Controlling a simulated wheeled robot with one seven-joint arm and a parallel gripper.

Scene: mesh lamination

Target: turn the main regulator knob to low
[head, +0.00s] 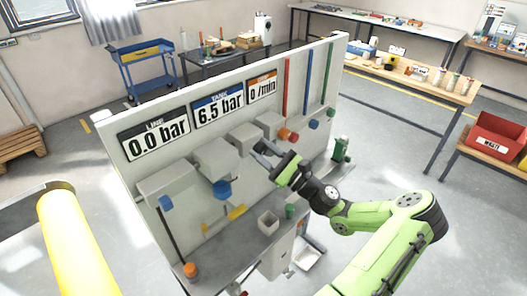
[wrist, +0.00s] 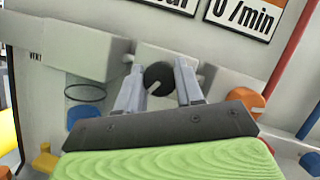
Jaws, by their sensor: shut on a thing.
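A round black knob (wrist: 158,78) with a white pointer line sits on the front of a grey box (wrist: 166,55) on the panel. The pointer slants from the knob's middle toward the lower left in the wrist view. My gripper (wrist: 158,84) is shut on this knob, with one grey finger on each side of it. In the head view my gripper (head: 264,148) reaches the panel front from the right, and the knob is hard to make out there. I take it as the main regulator knob, but no label on it is readable.
An orange knob (wrist: 246,100) is close to the right of my fingers, and a blue knob (wrist: 84,118) is to the left. The panel (head: 125,140) carries displays reading 0.0 bar, 6.5 bar and 0 /min. A ledge with small items runs below.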

